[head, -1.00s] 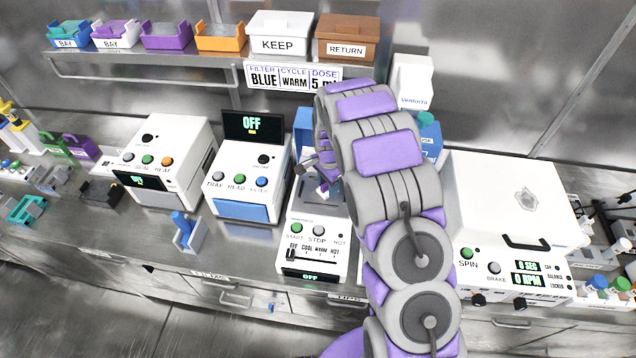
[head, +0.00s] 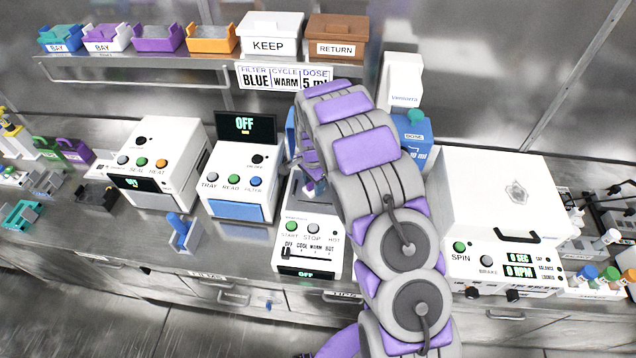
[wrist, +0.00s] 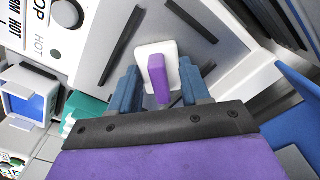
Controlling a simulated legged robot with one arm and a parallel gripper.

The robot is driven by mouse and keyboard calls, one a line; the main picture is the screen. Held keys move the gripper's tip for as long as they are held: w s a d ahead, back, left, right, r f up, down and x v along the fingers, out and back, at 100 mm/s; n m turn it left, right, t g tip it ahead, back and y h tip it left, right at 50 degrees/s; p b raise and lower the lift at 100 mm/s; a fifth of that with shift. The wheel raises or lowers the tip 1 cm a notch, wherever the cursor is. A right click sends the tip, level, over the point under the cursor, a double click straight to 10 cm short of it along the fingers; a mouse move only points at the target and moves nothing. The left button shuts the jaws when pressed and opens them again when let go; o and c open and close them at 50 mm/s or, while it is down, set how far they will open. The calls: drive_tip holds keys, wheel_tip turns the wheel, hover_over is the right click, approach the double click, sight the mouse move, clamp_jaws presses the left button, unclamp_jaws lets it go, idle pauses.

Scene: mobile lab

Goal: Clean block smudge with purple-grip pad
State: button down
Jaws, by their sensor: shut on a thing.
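My gripper (wrist: 162,88) has its blue fingers closed around the purple grip (wrist: 157,75) of a white pad (wrist: 143,52). The pad lies over the grey, slotted block surface (wrist: 105,20) of the machine with START, STOP and HOT labels. It looks to be at or very near that surface; I cannot tell contact for sure. No smudge can be made out; the pad and fingers cover part of the block. In the head view the white machine (head: 312,237) stands at the centre, its block partly hidden by my arm.
A white machine with a filter button (head: 240,180) stands left of the block machine. A white spinner (head: 495,205) stands to the right, behind my arm. A blue dispenser (head: 413,140) is behind. A small blue-handled tool in a holder (head: 181,235) sits at the front left.

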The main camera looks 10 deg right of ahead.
drive_tip(key=shift+w+a+f, duration=0.1)
drive_tip(key=shift+w+a, duration=0.05)
drive_tip(key=shift+a, duration=0.55)
drive_tip(key=shift+w+a, duration=0.15)
drive_tip(key=shift+a, duration=0.55)
drive_tip(key=shift+w+a+r+p, duration=0.15)
drive_tip(key=shift+w+r+p, duration=0.15)
drive_tip(key=shift+r, duration=0.05)
drive_tip(key=shift+s+d+f, duration=0.3)
drive_tip(key=shift+s+d, duration=0.15)
drive_tip(key=shift+d, duration=0.3)
